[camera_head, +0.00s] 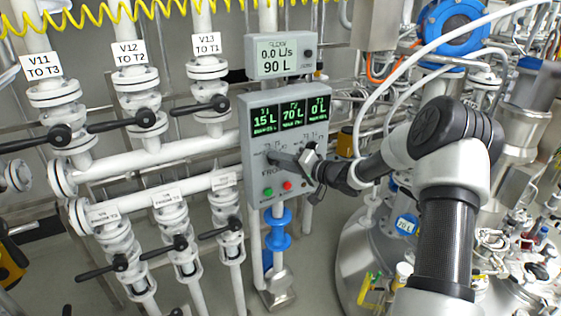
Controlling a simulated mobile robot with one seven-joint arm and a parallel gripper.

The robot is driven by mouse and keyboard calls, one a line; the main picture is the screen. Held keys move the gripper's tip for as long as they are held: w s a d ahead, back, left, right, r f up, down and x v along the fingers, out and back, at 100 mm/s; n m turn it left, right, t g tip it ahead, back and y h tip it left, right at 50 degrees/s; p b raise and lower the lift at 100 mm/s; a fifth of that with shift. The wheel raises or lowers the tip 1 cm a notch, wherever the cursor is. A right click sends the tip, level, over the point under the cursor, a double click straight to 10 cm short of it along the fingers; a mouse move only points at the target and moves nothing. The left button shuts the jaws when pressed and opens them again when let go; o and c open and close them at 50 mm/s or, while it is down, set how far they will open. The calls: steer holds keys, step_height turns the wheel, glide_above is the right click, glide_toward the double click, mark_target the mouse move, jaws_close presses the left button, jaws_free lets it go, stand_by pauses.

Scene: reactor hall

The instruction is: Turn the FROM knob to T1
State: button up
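The grey control panel (257,118) stands upright in the middle of the view, with a green display (290,116) reading T1 15 L, T2 70 L and what looks like T3 0 L. The FROM knob (273,157) is on the lower left of the panel face, above the partly hidden FROM lettering. Its pointer direction is too small to tell. My gripper (304,161) is at the panel face, just right of the FROM knob, and covers the area beside it. I cannot tell whether its fingers touch the knob or are open or shut.
Green (268,192) and red (287,186) buttons sit below the knob. A flow meter (284,56) above reads 0.0 L/s and 90 L. White pipes with black-handled valves (140,118) fill the left. A steel tank (362,255) and white hoses crowd the right.

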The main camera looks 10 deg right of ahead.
steer(key=shift+c, duration=0.4)
jaws_close()
